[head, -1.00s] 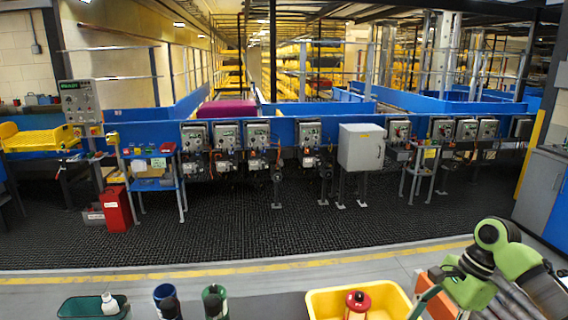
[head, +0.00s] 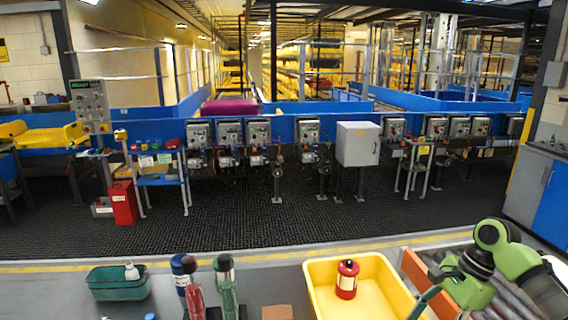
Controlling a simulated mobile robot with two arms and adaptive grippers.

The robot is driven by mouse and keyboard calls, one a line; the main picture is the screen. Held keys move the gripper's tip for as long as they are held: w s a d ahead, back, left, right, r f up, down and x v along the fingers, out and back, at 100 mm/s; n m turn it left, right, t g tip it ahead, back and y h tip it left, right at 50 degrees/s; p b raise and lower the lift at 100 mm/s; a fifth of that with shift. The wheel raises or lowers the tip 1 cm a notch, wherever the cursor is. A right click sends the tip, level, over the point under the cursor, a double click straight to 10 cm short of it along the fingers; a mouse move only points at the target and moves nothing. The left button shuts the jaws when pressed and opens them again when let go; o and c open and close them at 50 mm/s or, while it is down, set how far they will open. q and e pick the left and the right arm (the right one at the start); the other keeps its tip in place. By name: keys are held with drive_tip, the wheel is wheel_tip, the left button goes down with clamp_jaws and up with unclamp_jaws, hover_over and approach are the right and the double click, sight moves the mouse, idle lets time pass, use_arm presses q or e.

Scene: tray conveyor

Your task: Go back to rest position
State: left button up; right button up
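My green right arm (head: 490,262) comes in at the lower right and hangs over the rollers beside the yellow tray. Its gripper does not show; the arm runs out of the bottom of the head view. My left arm and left gripper are not in view. The yellow tray (head: 320,268) stands at the bottom, right of centre. A red canister (head: 347,279) with a dark top stands upright inside it.
A green bin (head: 117,288) holding a white-capped bottle (head: 131,271) is at the lower left. Upright blue (head: 181,266), red (head: 196,302) and green (head: 225,287) items stand left of the tray. An orange-edged roller conveyor (head: 417,270) lies right of it. Dark floor matting (head: 270,215) beyond is clear.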

drive_tip(key=s+a+f+n+t+h, duration=0.1)
drive_tip(key=s+a+f+n, duration=0.55)
drive_tip(key=f, duration=0.25)
drive_tip(key=s+a+f+n, duration=0.6)
drive_tip(key=a+f, duration=0.1)
drive_tip(key=f, duration=0.2)
drive_tip(key=s+d+r+n+t+h, duration=0.25)
drive_tip(key=s+n, duration=0.35)
drive_tip(key=s, duration=0.7)
wheel_tip(320, 180, down, 32)
drive_tip(key=s+b, duration=0.2)
drive_tip(key=b, duration=0.4)
use_arm(q)
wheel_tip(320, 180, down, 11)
drive_tip(key=b, duration=0.5)
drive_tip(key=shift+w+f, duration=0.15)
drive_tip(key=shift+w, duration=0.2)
use_arm(e)
drive_tip(key=s+d+f+g, duration=0.1)
drive_tip(key=s+f, duration=0.7)
drive_tip(key=f, duration=0.3)
drive_tip(key=s+d+f+g, duration=0.1)
drive_tip(key=s+d+f, duration=0.1)
drive_tip(key=s+f, duration=0.6)
wheel_tip(320, 180, down, 3)
drive_tip(key=shift+s+f+h, duration=0.15)
drive_tip(key=shift+s+h, duration=0.2)
drive_tip(key=shift+h, duration=0.1)
drive_tip(key=shift+d, duration=0.1)
